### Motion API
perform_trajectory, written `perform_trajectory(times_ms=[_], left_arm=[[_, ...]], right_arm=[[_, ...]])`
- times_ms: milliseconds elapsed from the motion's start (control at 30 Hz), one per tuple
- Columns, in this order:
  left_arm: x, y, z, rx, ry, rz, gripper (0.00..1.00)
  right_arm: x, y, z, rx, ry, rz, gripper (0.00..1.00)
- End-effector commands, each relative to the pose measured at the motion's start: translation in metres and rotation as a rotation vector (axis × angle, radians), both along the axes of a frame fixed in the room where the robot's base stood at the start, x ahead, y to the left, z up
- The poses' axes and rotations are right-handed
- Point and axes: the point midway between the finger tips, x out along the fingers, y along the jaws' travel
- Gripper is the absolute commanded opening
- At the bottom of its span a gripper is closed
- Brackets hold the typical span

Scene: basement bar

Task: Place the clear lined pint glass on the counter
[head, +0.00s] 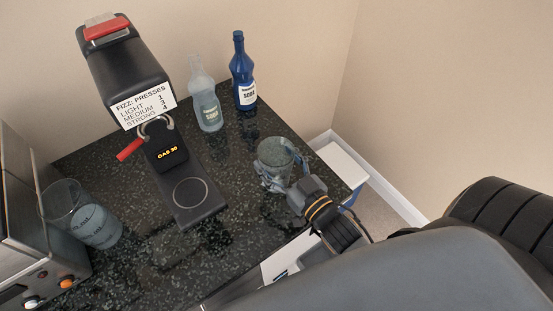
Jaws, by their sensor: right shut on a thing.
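My right gripper (288,181) reaches in from the lower right and is shut on a clear glass (275,152). The glass is upright or nearly so, over the right part of the dark speckled counter (235,180). I cannot tell whether its base touches the counter, and any lines on it are too small to make out. Another clear glass (88,222) with pale markings stands on the counter at the left. My left gripper is not in view.
A black carbonating machine (125,75) with a red lever and round-marked base stands mid-counter. A clear bottle (205,100) and a blue bottle (242,72) stand behind. A steel appliance (35,220) is at the left edge. Counter between machine base and held glass is clear.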

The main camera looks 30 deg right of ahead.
Motion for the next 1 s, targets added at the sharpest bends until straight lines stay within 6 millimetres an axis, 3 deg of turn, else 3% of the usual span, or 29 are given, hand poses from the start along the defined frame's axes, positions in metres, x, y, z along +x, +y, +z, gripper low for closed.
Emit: perform_trajectory(times_ms=[67,100,200,633,767,1000], left_arm=[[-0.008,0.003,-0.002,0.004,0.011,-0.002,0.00],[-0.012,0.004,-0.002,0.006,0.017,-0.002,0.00],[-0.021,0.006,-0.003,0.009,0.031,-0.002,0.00],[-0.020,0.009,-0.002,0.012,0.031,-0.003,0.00],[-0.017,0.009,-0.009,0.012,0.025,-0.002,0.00],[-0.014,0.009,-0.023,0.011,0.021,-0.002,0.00]], right_arm=[[0.000,0.000,-0.002,0.000,-0.003,0.000,0.16],[0.000,0.000,-0.003,0.000,0.000,0.000,0.77],[0.000,0.000,-0.002,0.000,0.000,0.000,0.93],[-0.002,0.000,0.000,0.000,0.002,0.000,0.93],[-0.021,-0.003,-0.003,0.001,0.003,0.000,0.93],[-0.071,-0.010,-0.004,0.000,0.006,-0.001,0.93]])
